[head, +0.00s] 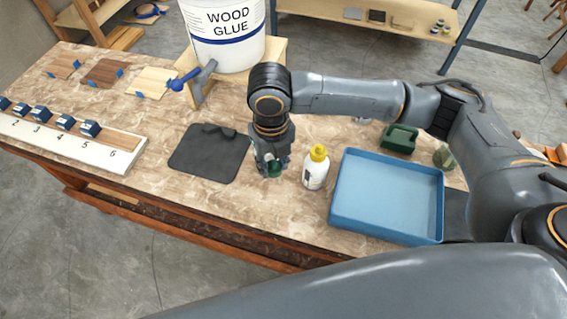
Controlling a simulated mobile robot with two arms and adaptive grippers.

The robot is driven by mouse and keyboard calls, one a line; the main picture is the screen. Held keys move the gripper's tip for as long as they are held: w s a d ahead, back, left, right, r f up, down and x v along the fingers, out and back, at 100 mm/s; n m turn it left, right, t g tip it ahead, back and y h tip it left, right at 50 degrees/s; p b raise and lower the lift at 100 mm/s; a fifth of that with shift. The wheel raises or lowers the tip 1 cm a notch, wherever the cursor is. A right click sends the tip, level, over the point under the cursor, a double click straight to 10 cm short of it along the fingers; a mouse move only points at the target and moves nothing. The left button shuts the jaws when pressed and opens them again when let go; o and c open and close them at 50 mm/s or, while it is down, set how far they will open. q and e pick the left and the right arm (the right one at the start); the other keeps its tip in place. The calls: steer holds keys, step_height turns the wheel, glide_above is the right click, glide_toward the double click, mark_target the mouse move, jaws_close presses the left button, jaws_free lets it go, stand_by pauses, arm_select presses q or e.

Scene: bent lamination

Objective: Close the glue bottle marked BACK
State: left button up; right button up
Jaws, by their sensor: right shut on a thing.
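A white glue bottle (315,174) with a yellow cap (318,153) stands upright on the table; the writing on its label is too small to read. My right gripper (272,171) points down just left of this bottle and apart from it. It is shut on a small green thing (275,170), of which only a part shows between the fingers. I cannot tell whether that is the cap of another bottle. No BACK marking is legible. My left gripper is not in view.
A blue tray (388,236) lies right of the bottle, a dark mat (208,153) left of the gripper. A WOOD GLUE bucket (226,48) stands on a wooden stand behind. A numbered board (110,160) with blue blocks is far left. A green box (399,138) sits behind the tray.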

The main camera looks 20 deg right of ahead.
steer(key=s+a+r+b, duration=0.1)
steer(key=s+a+r, duration=0.2)
steer(key=s+a, duration=0.2)
steer(key=shift+s+a+r, duration=0.35)
steer(key=shift+a+r, duration=0.05)
steer(key=shift+a, duration=0.5)
